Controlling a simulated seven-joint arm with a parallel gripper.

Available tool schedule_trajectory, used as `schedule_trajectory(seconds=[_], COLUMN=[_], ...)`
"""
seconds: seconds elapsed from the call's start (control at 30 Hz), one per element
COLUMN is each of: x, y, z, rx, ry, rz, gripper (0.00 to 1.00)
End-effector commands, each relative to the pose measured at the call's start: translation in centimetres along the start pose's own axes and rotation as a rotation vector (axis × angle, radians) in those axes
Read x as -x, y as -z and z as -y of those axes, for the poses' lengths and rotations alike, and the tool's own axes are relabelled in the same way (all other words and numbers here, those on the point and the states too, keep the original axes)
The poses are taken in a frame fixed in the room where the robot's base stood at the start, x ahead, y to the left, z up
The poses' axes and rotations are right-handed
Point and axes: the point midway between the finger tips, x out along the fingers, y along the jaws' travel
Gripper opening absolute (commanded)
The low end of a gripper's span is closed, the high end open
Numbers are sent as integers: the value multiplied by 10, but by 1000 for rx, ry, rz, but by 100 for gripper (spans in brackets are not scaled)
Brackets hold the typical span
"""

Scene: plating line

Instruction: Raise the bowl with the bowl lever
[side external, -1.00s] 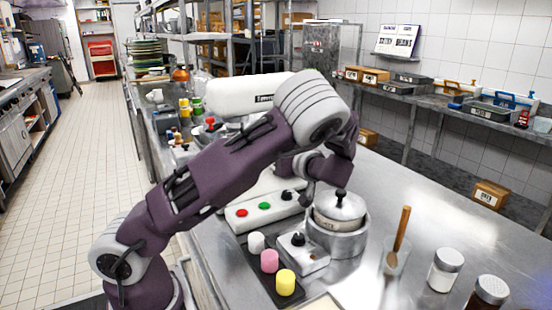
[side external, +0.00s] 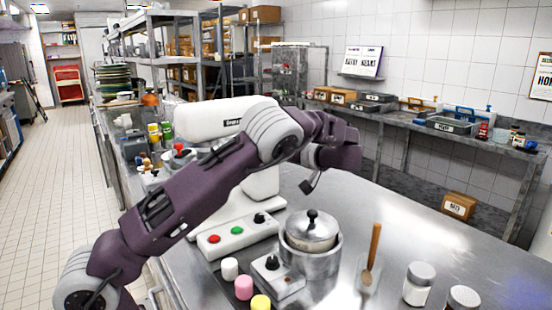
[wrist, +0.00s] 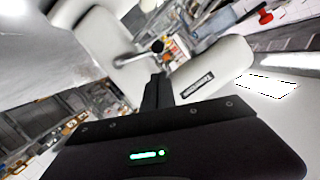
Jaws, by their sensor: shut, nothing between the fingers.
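The white stand mixer (side external: 222,118) stands behind my arm, with its pillar (side external: 264,184) and base partly covered by it. In the wrist view, a metal lever with a black knob (wrist: 157,46) sticks out from the mixer's white body (wrist: 200,75). My gripper (wrist: 157,85) is shut and empty, its tip just below the knob in that picture; I cannot tell whether they touch. The mixer's bowl is not clearly seen in the side view.
A lidded steel pot (side external: 311,243) stands in front of the mixer, beside a small knobbed unit (side external: 275,276). A control box (side external: 236,236) with red and green buttons is left of it. A wooden spoon (side external: 372,255) and jars (side external: 419,284) stand right. The table's far right is clear.

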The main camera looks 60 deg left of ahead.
Motion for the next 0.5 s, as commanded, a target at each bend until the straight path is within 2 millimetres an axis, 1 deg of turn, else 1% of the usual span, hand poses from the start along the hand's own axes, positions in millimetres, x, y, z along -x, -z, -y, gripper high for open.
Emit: schedule_trajectory(seconds=[0.03,0.1,0.27,0.3,0.33,0.4,0.5], x=[-11,-27,-61,-60,-61,-63,-65], y=[0,0,0,-10,-16,-25,-34], z=[1,1,1,0,0,0,0], rx=[1,1,2,-3,-4,-2,0], ry=[3,3,2,0,0,-1,-1], rz=[2,2,1,1,1,1,0], gripper=[0,0,0,0,0,0,0])
